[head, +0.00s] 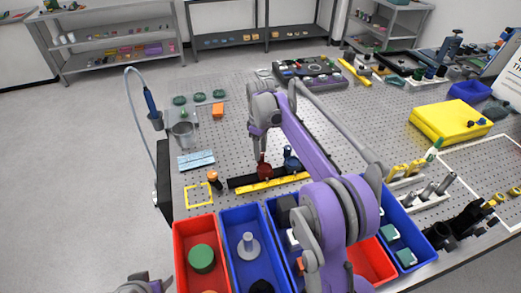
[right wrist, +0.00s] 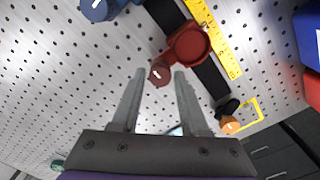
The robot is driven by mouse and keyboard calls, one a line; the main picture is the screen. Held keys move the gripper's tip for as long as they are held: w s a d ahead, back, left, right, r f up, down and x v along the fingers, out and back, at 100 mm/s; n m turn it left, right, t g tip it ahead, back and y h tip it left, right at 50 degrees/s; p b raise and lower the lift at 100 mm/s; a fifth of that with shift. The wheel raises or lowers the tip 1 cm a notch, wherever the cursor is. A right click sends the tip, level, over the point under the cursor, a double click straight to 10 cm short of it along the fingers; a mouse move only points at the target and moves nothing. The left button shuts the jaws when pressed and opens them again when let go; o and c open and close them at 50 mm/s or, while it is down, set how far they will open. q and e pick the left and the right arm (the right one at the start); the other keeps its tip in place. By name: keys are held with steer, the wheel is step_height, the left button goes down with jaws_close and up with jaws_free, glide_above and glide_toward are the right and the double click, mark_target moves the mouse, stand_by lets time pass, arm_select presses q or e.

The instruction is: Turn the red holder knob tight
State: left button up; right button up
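The red holder (head: 264,171) sits on a black rail beside a yellow ruler. In the right wrist view it is a round red cup (right wrist: 188,44) with a small red knob (right wrist: 160,73) on its side; the knob has a pale line on its face. My right gripper (head: 258,154) reaches down over the holder. In the right wrist view the gripper (right wrist: 160,72) is open, its two fingertips on either side of the knob, with gaps showing. Whether a fingertip touches it, I cannot tell. Only a piece of my left arm shows at the bottom edge of the head view.
A blue holder (head: 290,160) stands close to the right of the red one. The yellow ruler (head: 272,184) runs along the rail. An orange-topped black piece (head: 214,179) stands to the left. Red and blue bins (head: 222,222) line the front edge.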

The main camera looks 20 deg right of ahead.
jaws_close()
steer(key=shift+m, duration=0.3)
steer(key=m, duration=1.6)
steer(key=shift+m+p, duration=0.3)
stand_by(0.3)
